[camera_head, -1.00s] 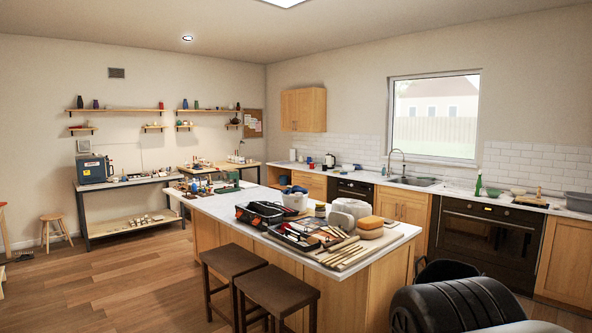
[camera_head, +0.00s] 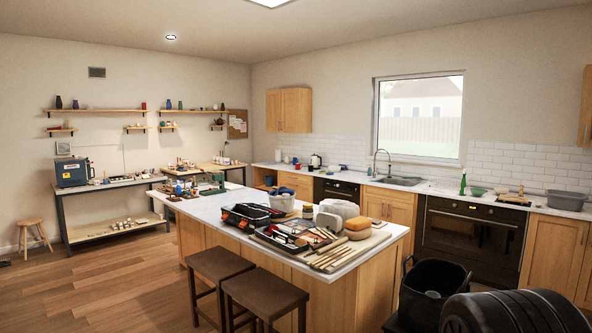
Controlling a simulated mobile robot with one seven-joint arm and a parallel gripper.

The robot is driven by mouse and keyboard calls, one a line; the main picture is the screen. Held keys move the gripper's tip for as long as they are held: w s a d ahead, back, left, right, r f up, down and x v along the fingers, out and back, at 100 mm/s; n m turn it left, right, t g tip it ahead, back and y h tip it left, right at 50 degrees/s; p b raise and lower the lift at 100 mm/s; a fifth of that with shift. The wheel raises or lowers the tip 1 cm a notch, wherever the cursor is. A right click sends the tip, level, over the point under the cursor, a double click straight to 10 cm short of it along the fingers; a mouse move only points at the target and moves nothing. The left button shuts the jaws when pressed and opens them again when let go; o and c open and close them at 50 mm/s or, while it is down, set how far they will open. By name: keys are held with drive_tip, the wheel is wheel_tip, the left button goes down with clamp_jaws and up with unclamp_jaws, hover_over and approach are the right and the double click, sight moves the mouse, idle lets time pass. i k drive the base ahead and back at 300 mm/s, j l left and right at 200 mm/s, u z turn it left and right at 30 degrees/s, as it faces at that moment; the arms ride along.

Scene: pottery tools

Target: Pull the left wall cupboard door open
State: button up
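The left wall cupboard (camera_head: 288,110) is a light-wood unit on the window wall, left of the window and near the room's far corner. Its front looks closed; it is too small in view to make out a handle or the door seams clearly. My gripper is not in view. A dark rounded part of my own arm (camera_head: 515,312) shows at the bottom right, far from the cupboard.
A long island (camera_head: 375,244) with a tool tray stands between me and the cupboard; two brown stools (camera_head: 265,292) stand before it. A black bin (camera_head: 422,300) stands by its right end. Another wall cupboard (camera_head: 586,108) shows at the right edge. Wooden floor is free at left.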

sight(273, 98)
drive_tip(key=i+j+u, duration=0.65)
drive_tip(key=i+u, duration=0.35)
drive_tip(key=i+j+u, duration=0.25)
drive_tip(key=i, duration=0.45)
drive_tip(key=i+u, duration=0.25)
drive_tip(key=i, duration=2.05)
drive_tip(key=i+l+z, duration=0.1)
drive_tip(key=i+z, duration=0.2)
drive_tip(key=i, duration=0.45)
drive_tip(key=i+j+z, duration=0.1)
drive_tip(key=i+z, duration=0.2)
drive_tip(key=i, duration=0.45)
drive_tip(key=i+u, duration=0.25)
drive_tip(key=i, duration=0.55)
drive_tip(key=i+l+u, duration=0.25)
drive_tip(key=i, duration=0.5)
drive_tip(key=i+z, duration=0.2)
drive_tip(key=i, duration=0.3)
drive_tip(key=i+j+z, duration=0.15)
drive_tip(key=i, duration=0.35)
drive_tip(key=i+j+z, duration=0.2)
drive_tip(key=i, duration=0.3)
